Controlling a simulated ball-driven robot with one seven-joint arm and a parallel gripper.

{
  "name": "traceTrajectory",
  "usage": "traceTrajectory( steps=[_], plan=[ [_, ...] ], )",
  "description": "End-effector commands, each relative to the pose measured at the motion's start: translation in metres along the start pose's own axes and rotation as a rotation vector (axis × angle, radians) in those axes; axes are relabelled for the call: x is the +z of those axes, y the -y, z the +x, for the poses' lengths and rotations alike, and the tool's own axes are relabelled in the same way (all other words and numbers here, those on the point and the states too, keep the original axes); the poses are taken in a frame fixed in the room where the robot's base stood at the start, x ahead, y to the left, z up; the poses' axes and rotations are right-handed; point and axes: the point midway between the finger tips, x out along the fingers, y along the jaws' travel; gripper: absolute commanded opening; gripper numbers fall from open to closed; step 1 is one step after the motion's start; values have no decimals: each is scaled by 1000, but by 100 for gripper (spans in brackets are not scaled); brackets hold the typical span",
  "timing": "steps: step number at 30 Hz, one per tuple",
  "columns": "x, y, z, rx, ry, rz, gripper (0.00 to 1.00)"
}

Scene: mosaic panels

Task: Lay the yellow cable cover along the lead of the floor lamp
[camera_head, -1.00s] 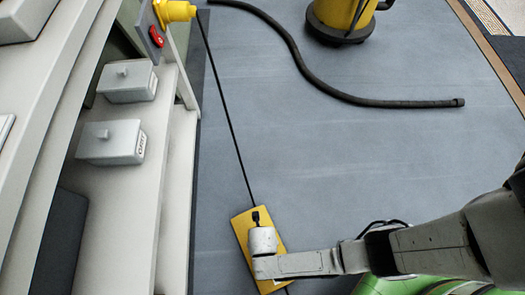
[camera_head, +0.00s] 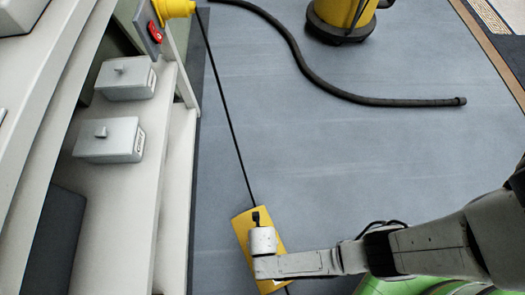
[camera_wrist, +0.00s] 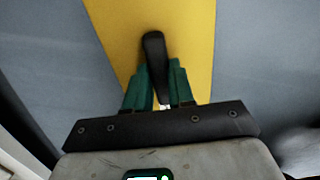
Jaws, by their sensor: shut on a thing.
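The yellow cable cover (camera_head: 240,226) is a flat plate at the lower middle of the head view. It lies over the thin black lead (camera_head: 228,120), which comes out at its far and near ends. It fills the top middle of the wrist view (camera_wrist: 190,35). My gripper (camera_wrist: 160,85) is shut on the cover's black handle (camera_wrist: 154,55), between green fingers. In the head view my gripper (camera_head: 260,222) hides part of the cover. I cannot tell whether the cover touches the floor. I cannot make out the floor lamp itself.
Shelves with grey lidded boxes (camera_head: 110,140) stand on the left. A yellow fitting (camera_head: 174,8) is at the lead's far end.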

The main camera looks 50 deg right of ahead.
Motion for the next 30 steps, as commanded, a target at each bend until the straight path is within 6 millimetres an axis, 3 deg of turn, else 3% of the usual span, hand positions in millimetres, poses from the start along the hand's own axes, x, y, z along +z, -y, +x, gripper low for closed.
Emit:
traceTrajectory(
  steps=[7, 8, 16, 25, 30],
  plan=[
    [0, -1, 0, 1, 1, 0, 0],
    [0, -1, 0, 1, 1, 0, 26],
    [0, 0, 0, 0, 0, 0, 52],
    [0, 1, -2, -1, -1, 1, 53],
    [0, 1, -21, -1, 0, 0, 53]
  ],
)
